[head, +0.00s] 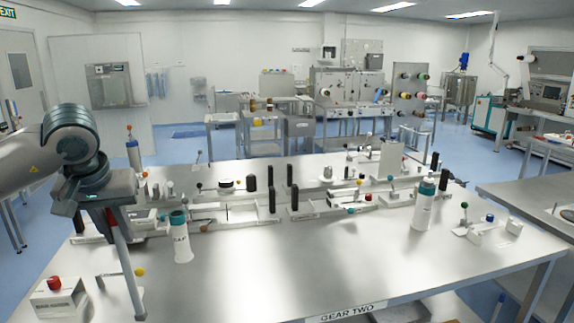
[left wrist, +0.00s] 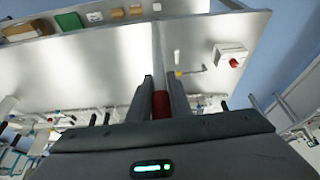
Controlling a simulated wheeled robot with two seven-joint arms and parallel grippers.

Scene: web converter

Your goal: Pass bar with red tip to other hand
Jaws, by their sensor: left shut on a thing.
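My left gripper (head: 98,203) is on the left side of the head view, above the front left part of the steel table, and it is shut on a bar. The grey bar (head: 126,262) hangs from it, slightly tilted, its lower end near the tabletop; I cannot tell whether it touches. In the left wrist view the bar (left wrist: 158,50) runs out from between the fingers (left wrist: 160,86). Its red tip (left wrist: 160,104) lies between the fingers, close to the palm. My right gripper is not in view.
The steel table (head: 300,255) is clear in its front middle. White bottles (head: 181,240) and (head: 424,205) stand farther right. Several fixtures with black posts (head: 272,196) line the back.

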